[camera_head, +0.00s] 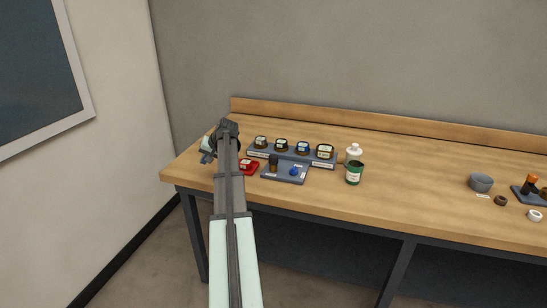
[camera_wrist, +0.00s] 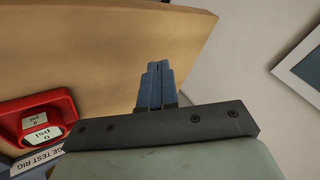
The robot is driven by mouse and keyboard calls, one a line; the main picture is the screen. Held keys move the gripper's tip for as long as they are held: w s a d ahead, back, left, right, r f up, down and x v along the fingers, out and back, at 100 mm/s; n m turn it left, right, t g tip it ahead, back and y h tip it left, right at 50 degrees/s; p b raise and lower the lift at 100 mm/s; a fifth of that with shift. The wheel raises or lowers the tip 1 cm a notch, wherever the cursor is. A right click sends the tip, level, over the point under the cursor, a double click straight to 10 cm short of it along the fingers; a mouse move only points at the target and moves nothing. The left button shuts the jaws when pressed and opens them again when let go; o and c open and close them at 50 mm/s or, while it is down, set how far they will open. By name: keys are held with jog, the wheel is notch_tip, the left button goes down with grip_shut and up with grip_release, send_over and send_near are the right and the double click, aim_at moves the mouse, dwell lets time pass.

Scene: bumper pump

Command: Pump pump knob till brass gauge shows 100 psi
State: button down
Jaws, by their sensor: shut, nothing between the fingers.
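Several round gauges stand in a row on a grey rack (camera_head: 291,153) on the bench; the rightmost gauge (camera_head: 324,152) has a yellowish rim, but I cannot tell for sure which is brass, and no readings are legible in the head view. In front is a grey plate (camera_head: 285,178) with a dark upright knob (camera_head: 274,160) and a blue knob (camera_head: 294,171); I cannot tell which is the pump knob. My gripper (camera_head: 206,155) is left of the rack, apart from it, over the bench's left end. Its blue fingers (camera_wrist: 158,66) are shut and empty in the wrist view.
A red gauge box (camera_head: 249,167) sits left of the plate, partly beside my arm; it shows 0 psi in the wrist view (camera_wrist: 38,122). A grey bowl (camera_head: 481,183) is farther right.

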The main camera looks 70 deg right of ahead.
jog(key=s+d+r+h, duration=0.1)
jog(key=s+d+r, duration=0.6)
jog(key=s, duration=0.4)
notch_tip(320, 180, up, 6)
jog(key=f+h, duration=0.1)
send_over(276, 156)
jog(key=shift+a+r+m+t, duration=0.2)
jog(key=shift+r+m+t, duration=0.1)
jog(key=shift+t, duration=0.1)
jog(key=shift+f, duration=4.5)
jog(key=shift+f, duration=0.1)
jog(key=shift+f, duration=0.3)
